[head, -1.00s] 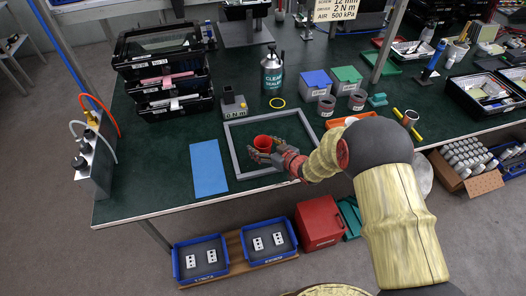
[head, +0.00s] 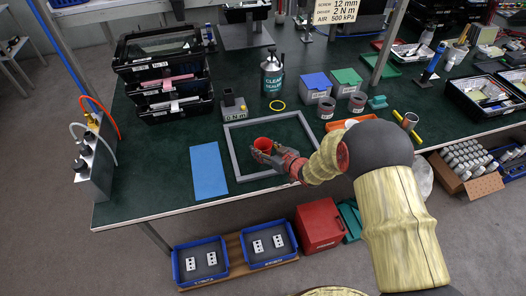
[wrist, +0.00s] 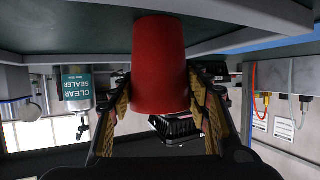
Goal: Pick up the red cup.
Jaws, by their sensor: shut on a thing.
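The red cup (head: 263,143) is within the grey square frame (head: 236,151) on the green workbench. It also shows large in the wrist view (wrist: 160,65), between the two fingers. My gripper (head: 262,150) is shut on the cup, with a finger pressed to each side of its wall. The wrist view is upside down, and there the cup's wide end (wrist: 160,108) is clear of the bench surface. Whether the cup's other end touches the bench cannot be told.
A blue mat (head: 208,170) lies left of the frame. Lidded boxes (head: 316,86) and grey cups (head: 326,107) are back right. Stacked black trays (head: 165,80) are back left.

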